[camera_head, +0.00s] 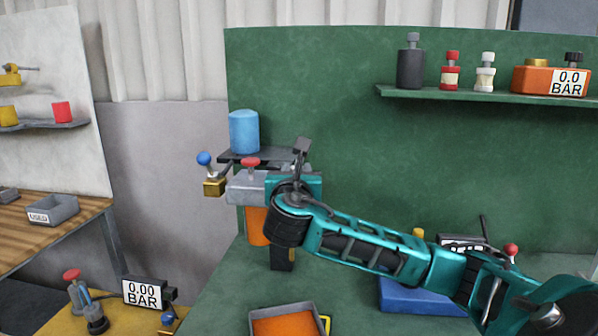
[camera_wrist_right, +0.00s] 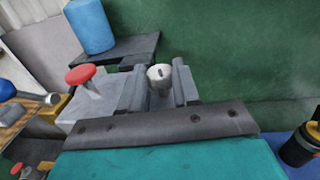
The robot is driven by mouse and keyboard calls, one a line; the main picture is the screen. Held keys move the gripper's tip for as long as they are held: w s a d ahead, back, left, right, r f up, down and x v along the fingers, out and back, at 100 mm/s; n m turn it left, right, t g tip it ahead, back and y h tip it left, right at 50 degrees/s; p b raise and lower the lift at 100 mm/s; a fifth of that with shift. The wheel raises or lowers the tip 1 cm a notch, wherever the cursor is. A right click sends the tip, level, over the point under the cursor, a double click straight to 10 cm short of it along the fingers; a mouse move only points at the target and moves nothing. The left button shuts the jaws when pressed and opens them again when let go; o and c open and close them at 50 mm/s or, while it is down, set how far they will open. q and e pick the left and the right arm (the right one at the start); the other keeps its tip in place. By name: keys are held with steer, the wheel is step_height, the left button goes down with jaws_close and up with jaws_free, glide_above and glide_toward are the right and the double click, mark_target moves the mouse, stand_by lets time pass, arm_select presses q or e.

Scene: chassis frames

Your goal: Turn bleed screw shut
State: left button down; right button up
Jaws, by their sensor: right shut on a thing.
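The bleed screw (camera_wrist_right: 159,74) is a short pale metal cylinder with a dark slot in its top, seen in the right wrist view. It stands between the two grey fingers of my right gripper (camera_wrist_right: 160,84), which is shut on it. In the head view my right arm comes in from the right, and its gripper (camera_head: 286,170) is at the grey metal block (camera_head: 245,190). The screw cannot be made out there. A red knob (camera_wrist_right: 80,74) stands on the block to the left of the fingers; it also shows in the head view (camera_head: 250,161). My left gripper is out of view.
A blue cylinder (camera_head: 244,132) stands on a dark shelf behind the block. A blue-ball lever (camera_head: 204,158) on a brass fitting (camera_head: 214,187) is at its left. An orange-bottomed tray (camera_head: 313,313) lies in front. A green shelf (camera_head: 480,95) with several bottles is at upper right.

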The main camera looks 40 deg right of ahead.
steer(key=shift+w+a+r+m+g+h, duration=0.1)
steer(key=shift+w+m+g+h, duration=0.05)
steer(key=shift+m+g+h, duration=0.8)
steer(key=shift+w+a+m+g+h, duration=0.1)
steer(key=shift+m+g+h, duration=0.55)
steer(key=shift+g, duration=0.6)
steer(key=shift+d+m+g, duration=0.1)
steer(key=shift+m+g, duration=0.2)
steer(key=o, duration=1.1)
steer(key=shift+c, duration=0.2)
steer(key=v, duration=1.3)
